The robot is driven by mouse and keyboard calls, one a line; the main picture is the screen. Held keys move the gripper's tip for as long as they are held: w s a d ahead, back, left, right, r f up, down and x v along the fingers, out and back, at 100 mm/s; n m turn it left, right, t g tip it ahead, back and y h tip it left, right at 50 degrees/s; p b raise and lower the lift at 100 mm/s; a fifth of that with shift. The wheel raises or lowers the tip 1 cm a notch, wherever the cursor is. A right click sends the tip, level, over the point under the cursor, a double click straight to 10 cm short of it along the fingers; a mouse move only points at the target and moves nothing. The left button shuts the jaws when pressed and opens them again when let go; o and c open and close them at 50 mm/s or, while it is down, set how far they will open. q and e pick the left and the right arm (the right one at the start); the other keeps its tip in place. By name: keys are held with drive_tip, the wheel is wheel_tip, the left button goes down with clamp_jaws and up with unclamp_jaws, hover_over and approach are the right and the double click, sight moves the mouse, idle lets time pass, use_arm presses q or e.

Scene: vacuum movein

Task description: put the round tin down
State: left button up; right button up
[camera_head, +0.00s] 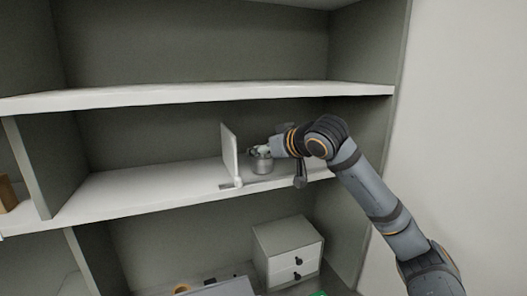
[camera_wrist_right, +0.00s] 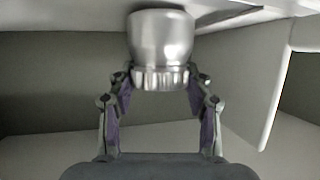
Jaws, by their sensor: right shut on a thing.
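The round tin (camera_head: 262,166) is a small silver metal can on or just above the middle white shelf (camera_head: 130,188); I cannot tell whether its base touches. My right gripper (camera_head: 262,151) reaches in from the right and is shut on the tin's narrower ridged end. In the right wrist view the tin (camera_wrist_right: 161,42) shows at the top, with the right gripper's fingertips (camera_wrist_right: 158,84) on either side of that end. My left gripper is not in view.
A white upright bookend (camera_head: 229,152) stands just left of the tin; it also shows in the right wrist view (camera_wrist_right: 276,85). A shelf board (camera_head: 200,93) runs above. A white two-drawer box (camera_head: 288,250) stands below. The middle shelf is clear left of the bookend.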

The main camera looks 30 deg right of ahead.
drive_tip(key=shift+f, duration=0.4)
drive_tip(key=shift+r, duration=0.1)
drive_tip(key=shift+f, duration=0.2)
drive_tip(key=o, duration=1.3)
drive_tip(key=shift+c, duration=0.2)
drive_tip(key=shift+r, duration=0.1)
